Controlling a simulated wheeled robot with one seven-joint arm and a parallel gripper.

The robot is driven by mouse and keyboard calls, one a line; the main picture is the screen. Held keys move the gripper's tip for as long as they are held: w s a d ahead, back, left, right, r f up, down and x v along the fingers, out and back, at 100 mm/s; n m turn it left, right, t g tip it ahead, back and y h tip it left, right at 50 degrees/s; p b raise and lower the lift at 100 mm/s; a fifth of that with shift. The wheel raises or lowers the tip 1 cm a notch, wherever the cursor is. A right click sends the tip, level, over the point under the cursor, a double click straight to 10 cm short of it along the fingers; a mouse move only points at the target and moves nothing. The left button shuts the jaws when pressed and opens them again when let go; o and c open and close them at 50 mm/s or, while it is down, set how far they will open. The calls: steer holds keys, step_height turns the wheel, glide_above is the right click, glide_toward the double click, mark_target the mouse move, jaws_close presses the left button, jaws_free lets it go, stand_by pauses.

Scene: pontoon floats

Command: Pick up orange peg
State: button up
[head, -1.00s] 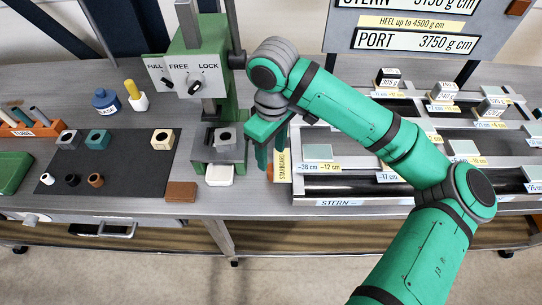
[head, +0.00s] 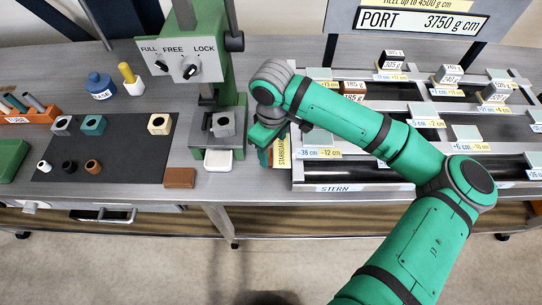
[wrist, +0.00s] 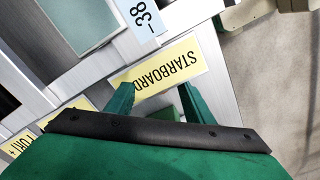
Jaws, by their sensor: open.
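A small orange-brown hollow peg (head: 93,166) stands on the dark mat (head: 130,150) at the left of the head view, to the right of a black peg (head: 69,167) and a white peg (head: 44,166). It is the most orange of the pegs I see. My gripper (head: 265,156) is well to its right, beside the green press and the left end of the black-railed rack. In the wrist view my gripper (wrist: 157,100) has its two green fingers apart with nothing held between them, over the yellow STARBOARD label (wrist: 170,66). The peg is not in the wrist view.
The green press (head: 228,75) and a brown block (head: 180,178) lie between mat and gripper. An orange tube rack (head: 22,116) is at far left.

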steer(key=shift+f, duration=0.75)
steer(key=shift+c, duration=0.5)
jaws_close()
steer(key=shift+r, duration=0.1)
